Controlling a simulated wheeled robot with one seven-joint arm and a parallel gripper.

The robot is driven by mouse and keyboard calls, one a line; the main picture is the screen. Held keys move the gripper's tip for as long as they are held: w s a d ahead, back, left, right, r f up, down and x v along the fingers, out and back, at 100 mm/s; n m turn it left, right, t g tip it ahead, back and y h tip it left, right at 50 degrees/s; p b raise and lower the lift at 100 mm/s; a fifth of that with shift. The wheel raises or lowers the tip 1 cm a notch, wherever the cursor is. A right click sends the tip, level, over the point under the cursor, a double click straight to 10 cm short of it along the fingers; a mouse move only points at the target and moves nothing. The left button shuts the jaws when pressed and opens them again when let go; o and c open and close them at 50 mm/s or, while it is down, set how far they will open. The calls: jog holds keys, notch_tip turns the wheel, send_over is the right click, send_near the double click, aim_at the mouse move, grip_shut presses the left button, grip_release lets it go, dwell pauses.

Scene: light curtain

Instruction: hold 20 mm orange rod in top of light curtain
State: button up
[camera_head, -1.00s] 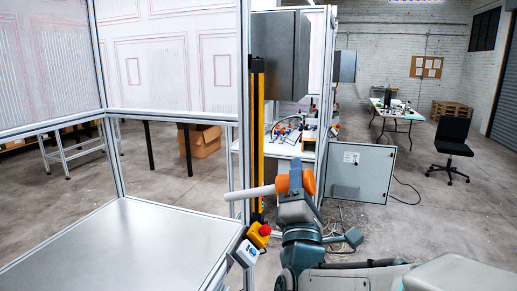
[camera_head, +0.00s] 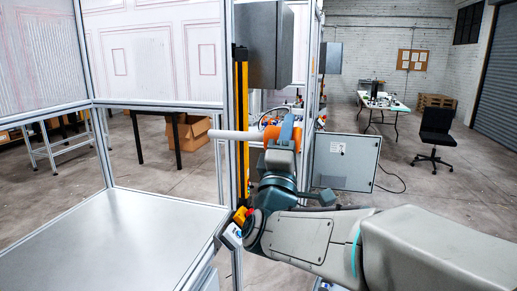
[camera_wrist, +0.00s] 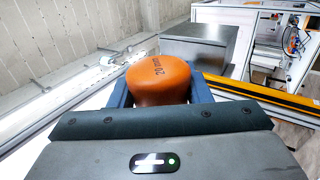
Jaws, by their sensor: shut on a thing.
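My gripper (camera_wrist: 160,90) is shut on the orange handle of the rod (camera_wrist: 158,76), which has "20" marked on it in the wrist view. In the head view the rod's pale bar (camera_head: 236,134) points left from my gripper (camera_head: 272,137), roughly level. The bar passes in front of the yellow and black upright of the light curtain (camera_head: 241,120) at about its middle height. I cannot tell whether the bar touches it. The light curtain also shows in the wrist view (camera_wrist: 262,95). The rod's far end is hidden in the wrist view.
A grey box (camera_head: 265,45) hangs behind the light curtain's upper part. A yellow and red emergency stop button (camera_head: 241,215) sits at the table corner, close to my arm.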

aim_at(235, 138)
jog(key=shift+w+a+r, duration=0.1)
jog(key=shift+a+r, duration=0.05)
jog(key=shift+w+a+p, duration=0.4)
jog(key=shift+w+a, duration=0.15)
jog(key=shift+a, duration=1.15)
jog(key=shift+w+a+p, duration=0.35)
jog(key=shift+w+a, duration=0.25)
jog(key=shift+a, duration=1.1)
jog(key=shift+w+a+p, duration=0.4)
jog(key=shift+w+a, duration=0.15)
jog(key=shift+a, duration=1.15)
jog(key=shift+s+d+b, duration=0.35)
jog(key=shift+s+d, duration=0.25)
jog(key=shift+d, duration=1.15)
jog(key=shift+s+d+b, duration=0.4)
jog(key=shift+s+d, duration=0.25)
jog(key=shift+d, duration=1.05)
jog(key=shift+s+d+b, duration=0.35)
jog(key=shift+s+d, duration=0.25)
jog(key=shift+d, duration=1.15)
